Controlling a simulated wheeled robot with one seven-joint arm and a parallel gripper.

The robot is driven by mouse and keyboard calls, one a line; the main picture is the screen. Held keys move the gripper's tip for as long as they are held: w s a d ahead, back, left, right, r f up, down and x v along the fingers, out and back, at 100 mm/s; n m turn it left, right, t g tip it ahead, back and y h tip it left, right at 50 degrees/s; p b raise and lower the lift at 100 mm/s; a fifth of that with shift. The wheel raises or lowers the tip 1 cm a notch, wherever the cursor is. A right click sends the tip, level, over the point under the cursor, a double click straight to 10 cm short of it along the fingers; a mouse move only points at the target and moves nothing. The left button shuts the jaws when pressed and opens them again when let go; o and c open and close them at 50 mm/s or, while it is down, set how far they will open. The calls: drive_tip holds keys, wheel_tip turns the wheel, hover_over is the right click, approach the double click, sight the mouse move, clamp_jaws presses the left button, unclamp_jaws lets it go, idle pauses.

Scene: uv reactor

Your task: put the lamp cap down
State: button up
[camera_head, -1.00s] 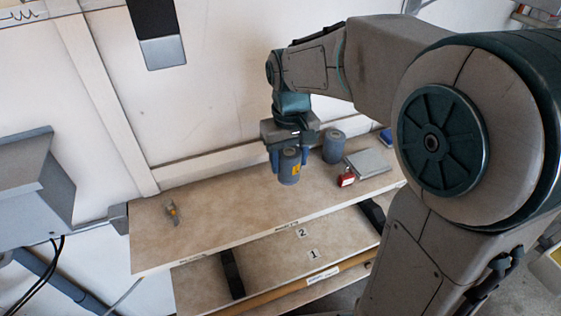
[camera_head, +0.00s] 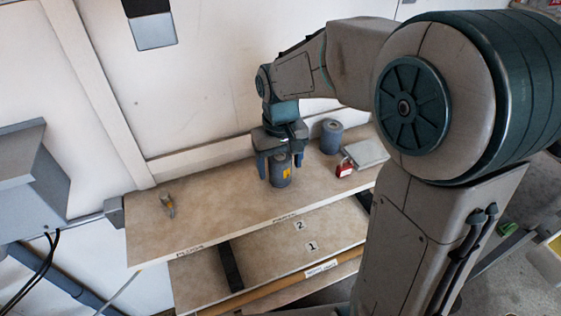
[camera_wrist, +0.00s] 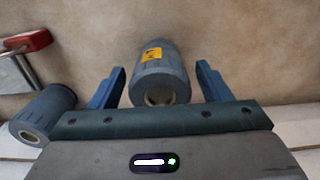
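The lamp cap (camera_head: 280,173), a grey-blue cylinder with a yellow label, stands on the upper beige shelf (camera_head: 215,205) near its right part. My gripper (camera_head: 281,168) is above it with one finger on each side. In the wrist view the cap (camera_wrist: 162,72) sits between the open fingers of my gripper (camera_wrist: 160,68), with a visible gap on both sides. Its hollow end faces the wrist camera.
A second grey-blue cylinder (camera_head: 331,136) stands behind on the right. A red padlock (camera_head: 344,168) and a grey flat box (camera_head: 366,153) are right of the cap. A small orange-and-grey item (camera_head: 168,204) lies at the left.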

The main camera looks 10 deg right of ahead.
wheel_tip(320, 180, up, 7)
drive_tip(key=shift+r+p, duration=0.2)
drive_tip(key=shift+p, duration=0.55)
drive_tip(key=s+d+f+m+t, duration=0.1)
drive_tip(key=s+d+f, duration=0.1)
drive_tip(key=s+d, duration=0.2)
drive_tip(key=s+d+f+m+t, duration=0.1)
drive_tip(key=s+d, duration=0.4)
drive_tip(key=s, duration=0.5)
drive_tip(key=shift+f+m, duration=0.55)
drive_tip(key=shift+m, duration=0.05)
